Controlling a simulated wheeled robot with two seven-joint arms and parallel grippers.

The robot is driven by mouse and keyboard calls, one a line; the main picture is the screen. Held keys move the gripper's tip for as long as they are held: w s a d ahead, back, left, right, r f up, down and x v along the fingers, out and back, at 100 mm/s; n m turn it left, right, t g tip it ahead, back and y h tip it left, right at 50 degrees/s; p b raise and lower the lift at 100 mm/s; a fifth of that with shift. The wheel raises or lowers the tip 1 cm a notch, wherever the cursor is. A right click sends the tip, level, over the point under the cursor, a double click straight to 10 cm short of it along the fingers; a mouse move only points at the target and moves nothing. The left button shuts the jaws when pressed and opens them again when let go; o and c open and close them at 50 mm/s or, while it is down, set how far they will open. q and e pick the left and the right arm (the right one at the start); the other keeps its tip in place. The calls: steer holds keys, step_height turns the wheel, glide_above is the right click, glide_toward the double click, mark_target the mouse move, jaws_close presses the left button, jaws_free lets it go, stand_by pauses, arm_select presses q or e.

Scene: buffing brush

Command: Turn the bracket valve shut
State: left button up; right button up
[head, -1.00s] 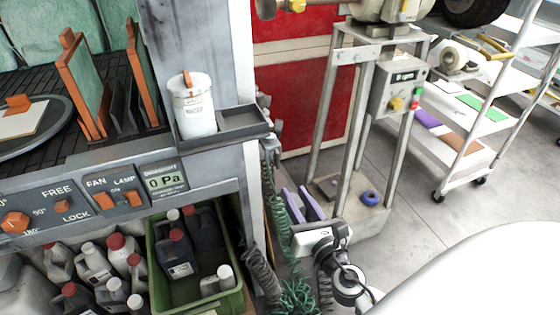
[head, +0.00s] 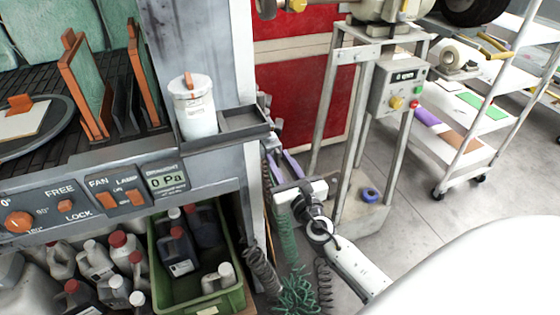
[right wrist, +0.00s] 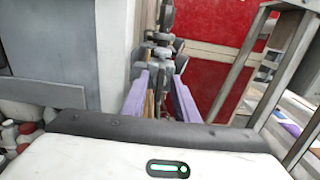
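The grey metal valve fittings (head: 277,127) are mounted on the side of the grey cabinet post, just right of the small shelf. They show better in the right wrist view (right wrist: 163,52), straight ahead of the fingers. Which part is the handle is too small to tell. My right gripper (head: 283,163) is just below the fittings, its purple fingers pointing toward them. In the right wrist view the fingers (right wrist: 160,97) stand apart, with the lower fittings and a tan strip showing between them. I cannot tell whether they touch. My left gripper is not in view.
Coiled green and dark hoses (head: 290,245) hang below, close to my right arm. A shelf (head: 240,122) with a white canister (head: 194,108) juts out left of the valve. A metal stand (head: 365,215) is to the right. A green crate (head: 205,300) holds bottles.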

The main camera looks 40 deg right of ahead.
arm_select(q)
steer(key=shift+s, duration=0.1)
arm_select(e)
jaws_close()
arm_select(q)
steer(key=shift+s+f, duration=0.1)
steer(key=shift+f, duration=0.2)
arm_select(e)
steer(key=shift+m, duration=0.4)
steer(key=shift+d+m+b, duration=0.1)
steer(key=shift+m+b, duration=0.5)
steer(key=shift+m, duration=0.3)
arm_select(q)
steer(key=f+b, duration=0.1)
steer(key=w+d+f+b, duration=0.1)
steer(key=b, duration=0.1)
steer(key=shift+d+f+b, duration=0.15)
steer(key=shift+b, duration=0.15)
arm_select(e)
steer(key=m, duration=1.5)
steer(key=shift+s+d+f, duration=0.1)
steer(key=shift+d+f, duration=0.1)
steer(key=shift+f, duration=0.05)
steer(key=shift+m, duration=0.4)
